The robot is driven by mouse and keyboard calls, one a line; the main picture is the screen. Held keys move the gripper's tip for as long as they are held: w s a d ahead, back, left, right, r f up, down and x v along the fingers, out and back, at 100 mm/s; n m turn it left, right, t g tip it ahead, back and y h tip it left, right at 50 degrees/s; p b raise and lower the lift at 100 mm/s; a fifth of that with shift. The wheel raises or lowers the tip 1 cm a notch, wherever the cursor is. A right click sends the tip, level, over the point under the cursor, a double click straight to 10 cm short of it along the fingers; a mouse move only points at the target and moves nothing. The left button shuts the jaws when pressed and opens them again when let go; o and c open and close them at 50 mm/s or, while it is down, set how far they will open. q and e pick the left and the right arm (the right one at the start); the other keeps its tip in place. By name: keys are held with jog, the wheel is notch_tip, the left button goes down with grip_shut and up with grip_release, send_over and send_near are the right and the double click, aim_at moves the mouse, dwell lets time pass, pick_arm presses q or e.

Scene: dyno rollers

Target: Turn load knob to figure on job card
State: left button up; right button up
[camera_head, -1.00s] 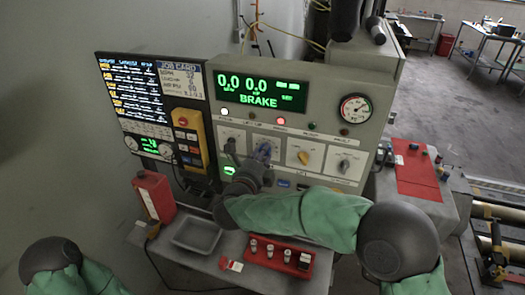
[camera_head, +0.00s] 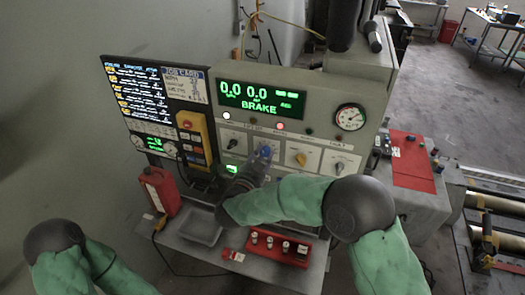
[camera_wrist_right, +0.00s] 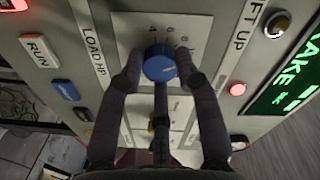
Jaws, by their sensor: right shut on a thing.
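The blue load knob (camera_head: 264,152) sits on the grey control panel, in the row of knobs under the green display. In the right wrist view the load knob (camera_wrist_right: 159,64) has a pale pointer line, with a "LOAD HP" label beside it and scale figures including 4 and 6 around it. My right gripper (camera_wrist_right: 158,72) is shut on the knob, its fingers on both sides of it; it also shows in the head view (camera_head: 254,168). The job card (camera_head: 186,84) is at the panel's upper left, its figures too small to read surely. My left arm shows at lower left; its gripper is out of view.
Below, a shelf carries a grey tray (camera_head: 201,229), a red can (camera_head: 160,191) and a red rack (camera_head: 278,248). A red-topped box (camera_head: 412,165) stands right of the panel.

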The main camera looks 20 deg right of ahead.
jog(key=n+p, duration=0.4)
jog(key=n, duration=0.1)
jog(key=n+p, duration=0.1)
jog(key=n, duration=0.1)
jog(key=shift+n, duration=0.4)
jog(key=shift+f+n+h+p, duration=0.1)
jog(key=shift+n+h+p, duration=0.2)
jog(key=shift+n+p, duration=0.65)
jog(key=shift+f+n, duration=0.1)
jog(key=shift+n, duration=0.15)
jog(key=o, duration=1.1)
jog(key=shift+o, duration=0.2)
jog(key=shift+a, duration=0.1)
jog(key=v, duration=1.2)
